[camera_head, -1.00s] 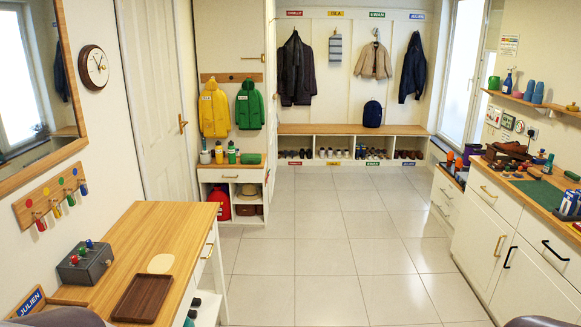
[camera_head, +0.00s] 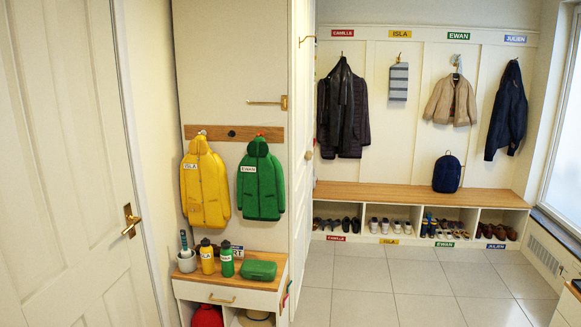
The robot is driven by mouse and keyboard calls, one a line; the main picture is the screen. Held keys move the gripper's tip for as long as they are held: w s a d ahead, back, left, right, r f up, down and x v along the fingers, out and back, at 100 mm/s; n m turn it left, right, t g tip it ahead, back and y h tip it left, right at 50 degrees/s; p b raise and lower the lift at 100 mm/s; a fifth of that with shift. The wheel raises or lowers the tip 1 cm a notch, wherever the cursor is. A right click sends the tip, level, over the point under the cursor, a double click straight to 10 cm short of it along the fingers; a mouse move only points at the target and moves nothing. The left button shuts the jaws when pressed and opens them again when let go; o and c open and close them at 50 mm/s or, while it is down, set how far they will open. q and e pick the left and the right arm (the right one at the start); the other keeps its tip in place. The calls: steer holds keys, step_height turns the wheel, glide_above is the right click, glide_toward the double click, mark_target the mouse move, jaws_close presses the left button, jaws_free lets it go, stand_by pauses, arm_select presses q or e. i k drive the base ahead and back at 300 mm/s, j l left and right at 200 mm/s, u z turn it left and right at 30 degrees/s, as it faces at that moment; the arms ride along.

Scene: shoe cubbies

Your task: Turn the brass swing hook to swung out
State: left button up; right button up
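A brass bar with a brass mounting plate at its right end (camera_head: 268,102) is on the pale panel above the yellow and green coats. The bar points left and looks level. A second small brass hook (camera_head: 307,38) sticks out near the top of the white panel edge to its right. I cannot tell for certain which of the two is the swing hook. Neither of my grippers shows in the head view.
A yellow coat (camera_head: 204,184) and a green coat (camera_head: 261,182) hang from a wooden rail (camera_head: 233,133). Below stands a cabinet (camera_head: 231,293) with bottles and a green case on top. A white door (camera_head: 70,170) is at left. Tiled floor (camera_head: 380,285) is clear at right.

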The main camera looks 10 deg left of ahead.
mark_target(284, 100)
steer(key=i+l+u, duration=0.1)
steer(key=i+u, duration=0.15)
steer(key=i, duration=0.2)
steer(key=i+l+u, duration=0.2)
steer(key=i, duration=0.25)
steer(key=i+j, duration=0.1)
steer(key=i, duration=1.1)
steer(key=l+z, duration=0.05)
